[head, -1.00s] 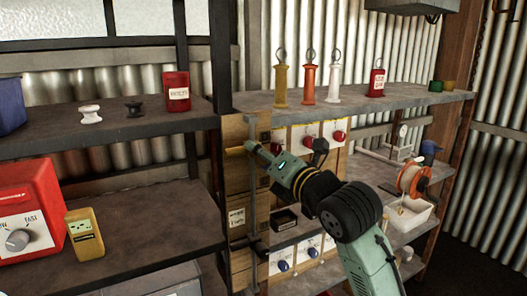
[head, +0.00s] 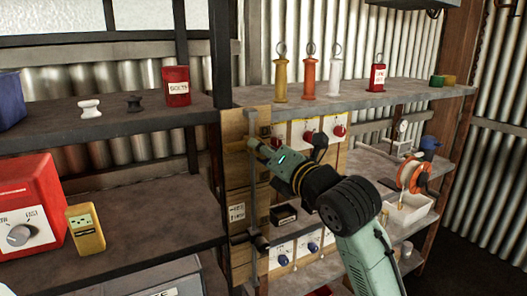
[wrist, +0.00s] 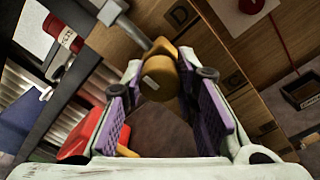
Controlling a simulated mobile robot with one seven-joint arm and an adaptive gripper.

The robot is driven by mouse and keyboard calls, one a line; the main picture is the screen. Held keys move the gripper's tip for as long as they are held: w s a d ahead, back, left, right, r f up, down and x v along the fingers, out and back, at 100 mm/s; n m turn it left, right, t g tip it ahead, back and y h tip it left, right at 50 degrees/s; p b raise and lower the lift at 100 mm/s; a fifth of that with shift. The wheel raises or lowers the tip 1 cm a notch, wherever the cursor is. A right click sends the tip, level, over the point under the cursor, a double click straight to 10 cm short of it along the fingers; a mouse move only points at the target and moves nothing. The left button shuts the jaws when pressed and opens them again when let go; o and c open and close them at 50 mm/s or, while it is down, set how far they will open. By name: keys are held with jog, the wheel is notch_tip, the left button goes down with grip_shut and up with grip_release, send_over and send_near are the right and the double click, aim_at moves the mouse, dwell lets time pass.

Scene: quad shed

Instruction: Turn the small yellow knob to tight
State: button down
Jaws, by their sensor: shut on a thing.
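The small yellow knob (wrist: 158,82) is between the fingertips of my gripper (wrist: 160,72) in the wrist view, with the purple pads on either side of it. It has a pale mark on its face and sits at the end of a grey metal bar (wrist: 132,28). In the head view my gripper (head: 254,145) reaches the upper part of the upright grey bar (head: 253,200) in front of the wooden panel (head: 236,180). The knob is hidden there. No tight marking can be read.
Red knobs (head: 339,131) and blue knobs (head: 282,260) are on panels right of the bar. A red box (head: 30,195) with a grey dial and a yellow meter (head: 85,228) stand on the left shelf. Several upright coloured handles line the upper right shelf (head: 350,97).

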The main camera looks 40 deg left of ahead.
jog(key=shift+m, duration=0.3)
jog(key=m+b, duration=0.2)
jog(key=m, duration=0.1)
jog(key=shift+f+m, duration=0.1)
jog(key=shift+m, duration=0.2)
jog(key=m+b, duration=0.1)
jog(key=m, duration=0.3)
jog(key=shift+m, duration=0.3)
jog(key=m, duration=0.4)
jog(key=shift+m+t, duration=0.3)
jog(key=m, duration=0.5)
jog(key=shift+p, duration=0.3)
jog(key=c, duration=1.2)
grip_release()
jog(key=shift+c, duration=0.2)
